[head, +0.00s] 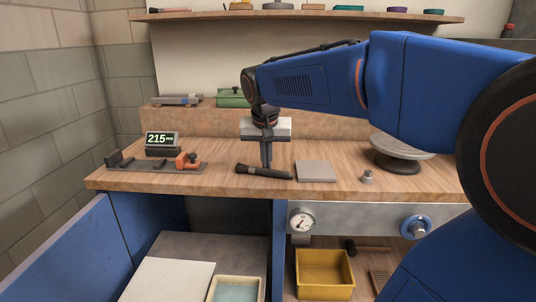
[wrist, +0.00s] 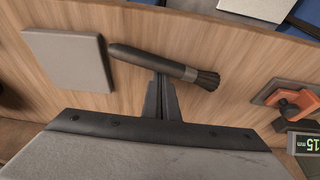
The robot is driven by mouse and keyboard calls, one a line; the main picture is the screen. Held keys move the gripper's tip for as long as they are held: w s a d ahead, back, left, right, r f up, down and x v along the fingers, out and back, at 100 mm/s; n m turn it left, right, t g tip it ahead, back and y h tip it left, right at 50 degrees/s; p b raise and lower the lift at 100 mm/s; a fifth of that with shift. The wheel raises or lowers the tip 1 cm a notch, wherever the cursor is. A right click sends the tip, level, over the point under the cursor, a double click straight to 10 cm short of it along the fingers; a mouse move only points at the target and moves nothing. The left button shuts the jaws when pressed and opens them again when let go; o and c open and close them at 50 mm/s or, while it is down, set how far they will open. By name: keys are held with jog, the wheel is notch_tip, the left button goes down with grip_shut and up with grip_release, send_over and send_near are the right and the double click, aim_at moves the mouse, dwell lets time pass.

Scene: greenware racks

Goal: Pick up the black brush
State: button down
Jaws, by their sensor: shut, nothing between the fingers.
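The black brush (head: 265,172) lies flat on the wooden workbench (head: 215,173), near its front edge. In the wrist view the brush (wrist: 150,60) lies just past the fingertips, with its dark bristles to the right and its rounded handle end to the left. My gripper (head: 267,165) points down just behind the brush. In the wrist view my gripper (wrist: 160,78) has its fingers together and empty, with the tips close to the brush's middle. I cannot tell whether the tips touch it.
A grey square slab (head: 316,171) lies right of the brush, and a small metal knob-like piece (head: 367,177) beyond it. A clamp-like fixture (head: 155,164) and a digital display (head: 162,140) are at the left. A turntable (head: 400,153) stands at the right. Below is a yellow bin (head: 325,289).

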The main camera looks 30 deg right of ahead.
jog(key=s, duration=0.1)
jog(key=s+a, duration=0.2)
jog(key=shift+s+a, duration=0.25)
jog(key=shift+s, duration=0.15)
